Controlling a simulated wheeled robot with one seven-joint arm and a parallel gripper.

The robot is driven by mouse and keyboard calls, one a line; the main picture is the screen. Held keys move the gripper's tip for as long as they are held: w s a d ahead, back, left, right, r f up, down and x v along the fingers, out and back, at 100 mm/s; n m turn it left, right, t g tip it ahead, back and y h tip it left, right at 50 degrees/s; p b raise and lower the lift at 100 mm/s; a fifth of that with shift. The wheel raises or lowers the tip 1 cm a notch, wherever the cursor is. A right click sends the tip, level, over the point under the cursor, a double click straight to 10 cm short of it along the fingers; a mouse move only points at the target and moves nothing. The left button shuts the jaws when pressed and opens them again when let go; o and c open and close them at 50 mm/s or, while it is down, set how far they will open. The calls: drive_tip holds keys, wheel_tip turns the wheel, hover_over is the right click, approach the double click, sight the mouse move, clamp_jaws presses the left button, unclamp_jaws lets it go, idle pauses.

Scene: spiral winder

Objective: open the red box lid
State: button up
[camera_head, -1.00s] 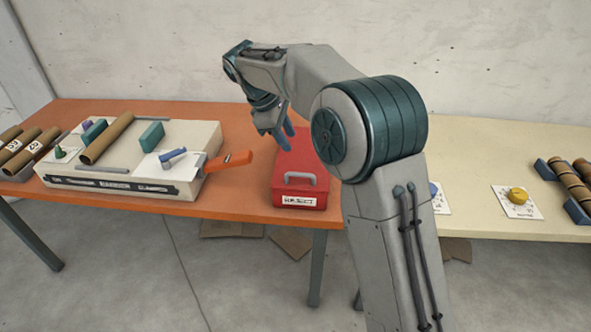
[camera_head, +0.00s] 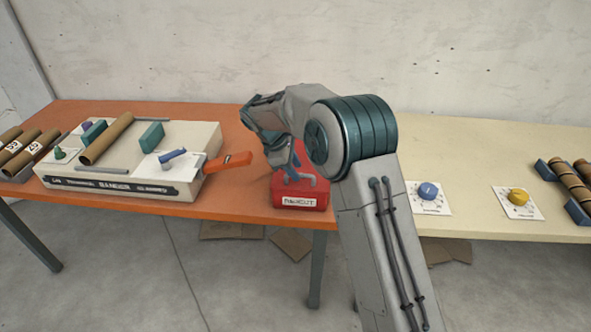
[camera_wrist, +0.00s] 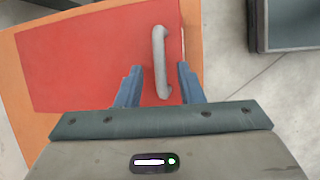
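The red box (camera_head: 301,199) stands near the front edge of the orange table, with a white label on its front face. Its lid (camera_wrist: 88,62) looks shut. A grey handle (camera_wrist: 160,62) lies on the lid near the front side. It also shows in the head view (camera_head: 308,180), partly hidden by my gripper. My gripper (camera_wrist: 158,84) is open, with its two blue fingers on either side of the handle's near end in the wrist view. In the head view my gripper (camera_head: 290,174) is over the front of the lid. I cannot tell whether it touches the handle.
A white winder unit (camera_head: 120,185) with an orange lever (camera_head: 228,162) stands left of the box. A cream table (camera_head: 470,160) to the right holds a blue knob (camera_head: 428,190) and a yellow knob (camera_head: 518,196) on white cards. The orange table (camera_head: 235,200) is bare between winder and box.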

drive_tip(key=shift+w+d+f, duration=0.15)
drive_tip(key=shift+d+f, duration=0.15)
drive_tip(key=shift+f, duration=0.35)
clamp_jaws()
drive_tip(key=shift+r, duration=0.15)
